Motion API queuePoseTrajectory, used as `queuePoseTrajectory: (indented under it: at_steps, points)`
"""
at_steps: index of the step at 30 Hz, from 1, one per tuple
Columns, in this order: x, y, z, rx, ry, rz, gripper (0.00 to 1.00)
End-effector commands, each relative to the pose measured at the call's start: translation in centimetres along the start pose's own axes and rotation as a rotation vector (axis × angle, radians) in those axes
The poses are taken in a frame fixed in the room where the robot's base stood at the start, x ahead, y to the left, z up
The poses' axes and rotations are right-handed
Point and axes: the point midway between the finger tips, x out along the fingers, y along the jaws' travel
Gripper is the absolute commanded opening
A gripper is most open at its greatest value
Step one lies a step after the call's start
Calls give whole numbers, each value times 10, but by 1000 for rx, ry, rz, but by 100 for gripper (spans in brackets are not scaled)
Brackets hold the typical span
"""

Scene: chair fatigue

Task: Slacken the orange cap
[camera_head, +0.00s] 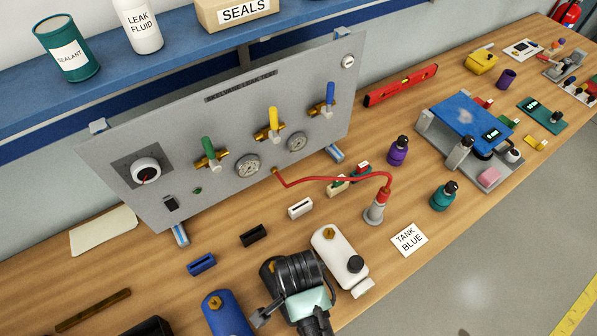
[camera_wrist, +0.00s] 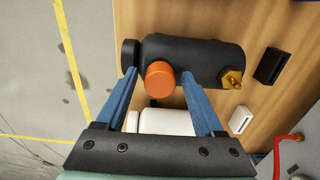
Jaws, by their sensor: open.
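The orange cap (camera_wrist: 160,77) is on the side of a black tank (camera_wrist: 205,58) in the wrist view. My gripper (camera_wrist: 158,79) is open, with one blue finger on each side of the cap. Small gaps show between the fingers and the cap, and I see no grip on it. The fingertips reach over the black tank, but their height above it is unclear. In the head view my wrist hides the cap and most of the black tank.
A white tank (camera_head: 338,255) with a black cap lies close beside the black tank, and a blue tank (camera_head: 226,318) lies on its other side. A grey gauge panel (camera_head: 225,130) stands behind. A red hose (camera_head: 340,179) runs to a grey fitting (camera_head: 376,210).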

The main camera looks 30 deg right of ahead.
Motion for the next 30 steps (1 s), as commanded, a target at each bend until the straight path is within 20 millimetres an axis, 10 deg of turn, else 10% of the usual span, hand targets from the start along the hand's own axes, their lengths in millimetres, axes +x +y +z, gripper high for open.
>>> queuePoseTrajectory:
  at_steps: [30]
  points:
    - [-1, 0, 0, 361, 0, 0, 70]
